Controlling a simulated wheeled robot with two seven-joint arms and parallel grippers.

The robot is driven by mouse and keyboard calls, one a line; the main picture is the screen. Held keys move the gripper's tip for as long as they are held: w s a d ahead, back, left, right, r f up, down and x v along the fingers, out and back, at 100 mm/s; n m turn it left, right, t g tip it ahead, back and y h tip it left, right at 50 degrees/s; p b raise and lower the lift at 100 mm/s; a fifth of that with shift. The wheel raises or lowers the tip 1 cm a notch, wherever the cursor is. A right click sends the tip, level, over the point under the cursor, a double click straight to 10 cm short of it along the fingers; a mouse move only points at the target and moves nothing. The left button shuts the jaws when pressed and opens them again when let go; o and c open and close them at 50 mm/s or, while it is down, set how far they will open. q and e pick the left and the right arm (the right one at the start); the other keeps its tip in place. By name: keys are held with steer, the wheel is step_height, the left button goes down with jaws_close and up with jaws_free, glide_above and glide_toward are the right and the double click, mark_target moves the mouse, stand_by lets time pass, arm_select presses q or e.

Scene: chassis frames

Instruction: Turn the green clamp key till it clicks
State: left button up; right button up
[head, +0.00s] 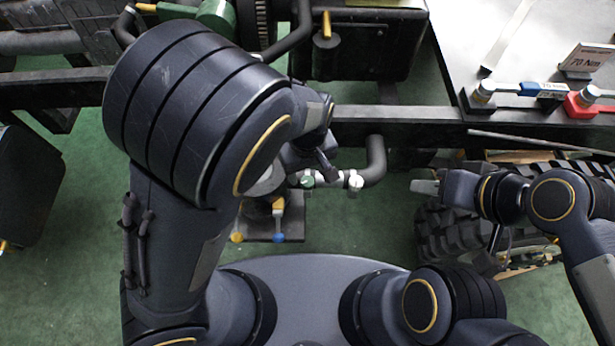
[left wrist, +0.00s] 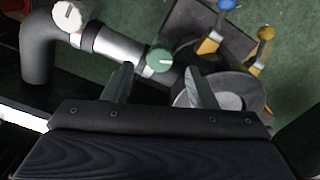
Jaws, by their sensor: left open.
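The green clamp key (left wrist: 160,60) is a round green knob with a pale line across its top. It sits on a silver sleeve (left wrist: 117,47) of a dark pipe. In the left wrist view my left gripper (left wrist: 159,72) is open, its two fingers apart on either side of the green key and lower in the picture. I cannot tell whether they touch it. In the head view the green key (head: 307,182) shows small beside my left arm, which hides most of the left gripper. My right gripper (head: 426,187) is away to the right; its jaw state is unclear.
A white key (left wrist: 68,16) sits further along the pipe, near the black elbow (head: 376,163). A black frame beam (head: 415,125) crosses behind. Tyres (head: 435,222) and a bench (head: 465,40) with torque wrenches stand right.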

mark_target(307, 181)
arm_select(q)
steer(key=shift+f+b, duration=0.3)
steer(key=shift+f, duration=1.55)
steer(key=c, duration=1)
